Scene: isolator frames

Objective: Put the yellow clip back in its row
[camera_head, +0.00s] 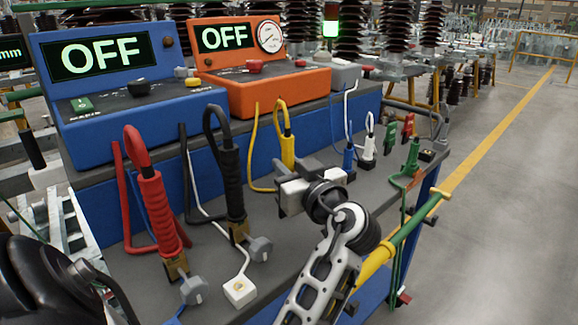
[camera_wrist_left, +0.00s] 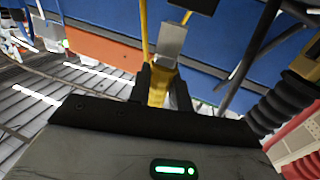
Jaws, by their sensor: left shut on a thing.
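The yellow clip (camera_head: 287,148) stands roughly upright near the middle of the grey bench top, with a yellow cable looping beside it. My left gripper (camera_head: 290,186) is at its lower end and shut on it. In the left wrist view the yellow clip (camera_wrist_left: 157,90) shows between the black fingertips, with a grey metal piece beyond it. The gripper hides the clip's foot in the head view, so I cannot tell whether it touches the bench. The red clip (camera_head: 158,205) and the black clip (camera_head: 231,180) stand in a row to the left. My right gripper is not in view.
A blue unit (camera_head: 120,75) and an orange unit (camera_head: 250,85), both reading OFF, stand behind. A white block (camera_head: 240,290) with a cable lies in front. Blue (camera_head: 348,160), white (camera_head: 369,142) and green (camera_head: 411,160) connectors stand to the right.

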